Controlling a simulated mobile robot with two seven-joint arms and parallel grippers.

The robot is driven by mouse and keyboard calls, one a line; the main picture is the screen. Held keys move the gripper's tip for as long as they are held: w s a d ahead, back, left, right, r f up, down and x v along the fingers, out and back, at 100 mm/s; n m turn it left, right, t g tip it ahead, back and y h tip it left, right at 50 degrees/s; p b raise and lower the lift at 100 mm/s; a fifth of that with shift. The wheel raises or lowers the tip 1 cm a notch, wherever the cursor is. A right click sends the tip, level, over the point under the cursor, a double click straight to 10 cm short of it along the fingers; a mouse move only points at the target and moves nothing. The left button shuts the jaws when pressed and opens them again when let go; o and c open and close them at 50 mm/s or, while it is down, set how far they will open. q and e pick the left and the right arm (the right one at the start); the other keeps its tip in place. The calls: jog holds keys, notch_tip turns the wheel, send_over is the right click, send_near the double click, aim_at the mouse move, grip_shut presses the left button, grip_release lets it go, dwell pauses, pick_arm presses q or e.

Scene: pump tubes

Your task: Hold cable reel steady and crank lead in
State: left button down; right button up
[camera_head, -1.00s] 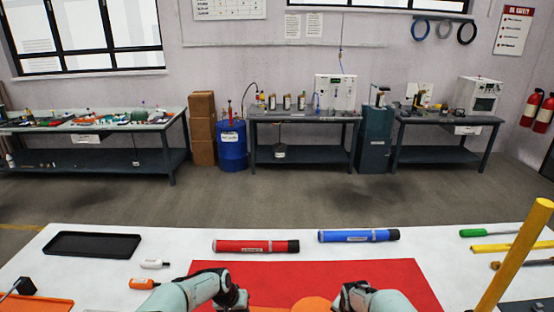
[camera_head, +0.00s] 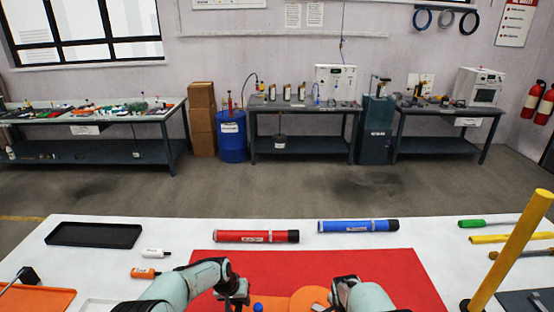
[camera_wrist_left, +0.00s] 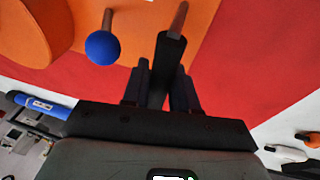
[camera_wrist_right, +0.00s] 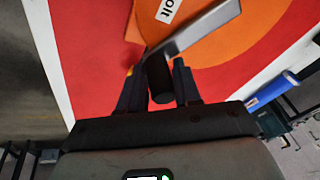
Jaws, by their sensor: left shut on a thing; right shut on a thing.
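The orange cable reel (camera_head: 309,298) stands on the red mat (camera_head: 300,262) at the bottom of the head view, partly cut off. In the left wrist view, my left gripper (camera_wrist_left: 160,82) is shut on a dark upright grip (camera_wrist_left: 169,58) on the orange base (camera_wrist_left: 130,20). A blue knob (camera_wrist_left: 103,47) on a post stands beside it. In the right wrist view, my right gripper (camera_wrist_right: 158,84) is shut on the dark crank handle (camera_wrist_right: 159,76). The grey crank arm (camera_wrist_right: 200,28) crosses the labelled orange reel face (camera_wrist_right: 215,55). The lead cannot be made out.
A red tube (camera_head: 255,237) and a blue tube (camera_head: 357,226) lie behind the mat. A black tray (camera_head: 95,235) and small bottles (camera_head: 155,253) are at left. A yellow post (camera_head: 512,250) rises at right, near several tools. White table is clear between them.

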jog(key=shift+s+a+f+g, duration=0.3)
jog(key=shift+s+f, duration=0.3)
jog(key=shift+r, duration=0.15)
jog(key=o, duration=1.3)
jog(key=shift+r, duration=0.1)
jog(key=shift+w, duration=0.1)
jog(key=shift+w+a+r, duration=0.1)
jog(key=shift+a+r, duration=0.05)
jog(key=shift+r, duration=0.45)
jog(key=shift+d+v, duration=0.2)
jog(key=shift+v, duration=2.85)
